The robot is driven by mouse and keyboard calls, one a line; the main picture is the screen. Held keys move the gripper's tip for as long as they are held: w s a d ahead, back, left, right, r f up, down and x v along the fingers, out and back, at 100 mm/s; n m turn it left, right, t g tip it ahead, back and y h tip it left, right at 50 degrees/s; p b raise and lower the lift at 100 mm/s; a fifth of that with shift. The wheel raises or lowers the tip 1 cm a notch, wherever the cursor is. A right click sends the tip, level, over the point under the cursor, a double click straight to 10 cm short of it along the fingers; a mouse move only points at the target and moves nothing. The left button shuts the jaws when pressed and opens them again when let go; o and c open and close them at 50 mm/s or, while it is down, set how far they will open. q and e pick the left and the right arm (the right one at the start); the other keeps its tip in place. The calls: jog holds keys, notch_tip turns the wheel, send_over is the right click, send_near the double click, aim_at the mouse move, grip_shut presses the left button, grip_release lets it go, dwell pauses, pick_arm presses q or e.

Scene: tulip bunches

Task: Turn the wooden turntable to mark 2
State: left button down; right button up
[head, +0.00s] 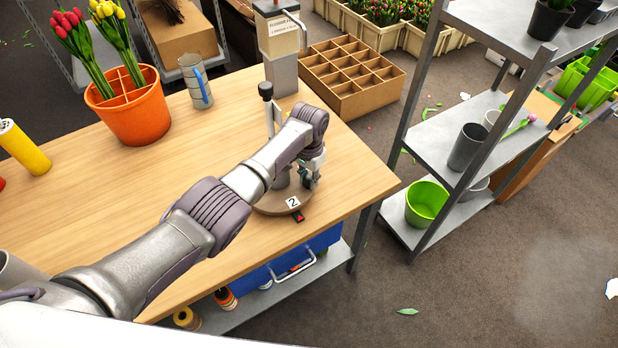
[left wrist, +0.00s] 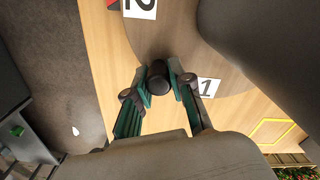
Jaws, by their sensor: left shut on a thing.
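The round wooden turntable (head: 268,207) sits near the right front edge of the table, mostly behind my left arm in the head view. Its white "2" card (head: 293,202) faces the front edge, right beside a small red marker (head: 298,216) on the table. In the left wrist view the turntable (left wrist: 178,38) carries the "2" card (left wrist: 140,8) and a "1" card (left wrist: 208,88). My left gripper (head: 308,178) is over the turntable's right side. Its fingers are shut on a dark round knob (left wrist: 158,77) at the turntable's rim. My right gripper is out of view.
A black-topped post (head: 266,92) stands behind the turntable, near a grey dispenser (head: 280,60) and a divided cardboard box (head: 352,75). A metal shelf (head: 440,150) rises right of the table.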

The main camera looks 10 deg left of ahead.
pick_arm(q)
jog(key=c, duration=1)
grip_release()
notch_tip(320, 180, up, 12)
